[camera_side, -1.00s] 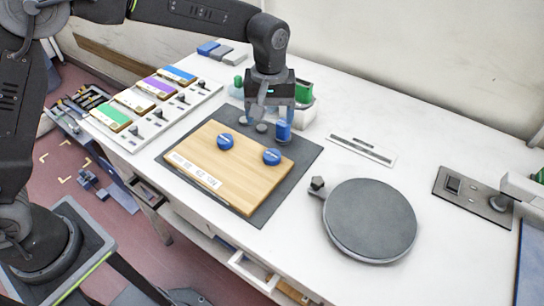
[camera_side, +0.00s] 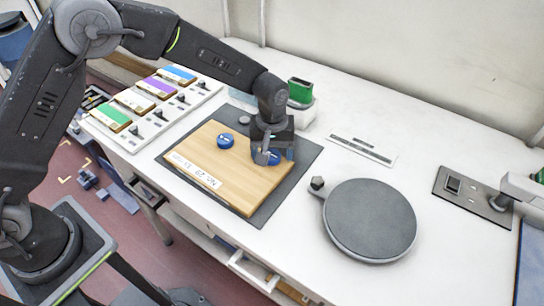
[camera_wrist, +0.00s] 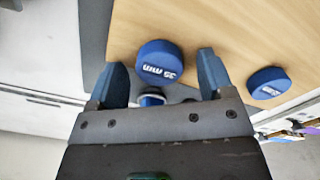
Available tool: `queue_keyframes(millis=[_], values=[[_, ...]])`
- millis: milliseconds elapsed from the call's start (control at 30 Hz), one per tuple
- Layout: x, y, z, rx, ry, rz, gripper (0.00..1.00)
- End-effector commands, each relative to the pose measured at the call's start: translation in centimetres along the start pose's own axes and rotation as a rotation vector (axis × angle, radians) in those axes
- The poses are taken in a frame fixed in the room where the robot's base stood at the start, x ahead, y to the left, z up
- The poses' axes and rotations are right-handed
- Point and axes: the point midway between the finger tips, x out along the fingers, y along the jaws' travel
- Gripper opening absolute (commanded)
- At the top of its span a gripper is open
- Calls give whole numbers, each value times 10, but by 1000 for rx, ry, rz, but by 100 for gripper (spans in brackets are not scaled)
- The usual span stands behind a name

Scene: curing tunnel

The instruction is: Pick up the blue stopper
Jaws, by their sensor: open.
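Two round blue stoppers sit on the wooden board (camera_side: 225,180). The right one (camera_side: 273,158) is partly hidden by my gripper (camera_side: 272,154) in the side view. In the wrist view a blue stopper (camera_wrist: 160,62) with white lettering reading "35 min" lies between the two fingertips of my gripper (camera_wrist: 162,60), with gaps visible on both sides. My gripper is open, with nothing held. The other stopper (camera_side: 225,141) is farther left on the board and shows at the right of the wrist view (camera_wrist: 268,82).
The board lies on a dark mat (camera_side: 295,168). A small blue item (camera_wrist: 151,98) shows behind the stopper. A rack of coloured plates (camera_side: 150,100) stands left, a round dark plate (camera_side: 370,220) right, and a green item (camera_side: 301,91) behind my gripper.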

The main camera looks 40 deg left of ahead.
Motion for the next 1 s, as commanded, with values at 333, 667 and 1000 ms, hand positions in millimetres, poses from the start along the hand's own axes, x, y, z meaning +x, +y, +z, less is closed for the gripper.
queue_keyframes(millis=[333,667,1000], values=[[0,0,0,0,0,0,56],[0,0,0,0,0,0,24],[-4,0,0,0,0,1,21]])
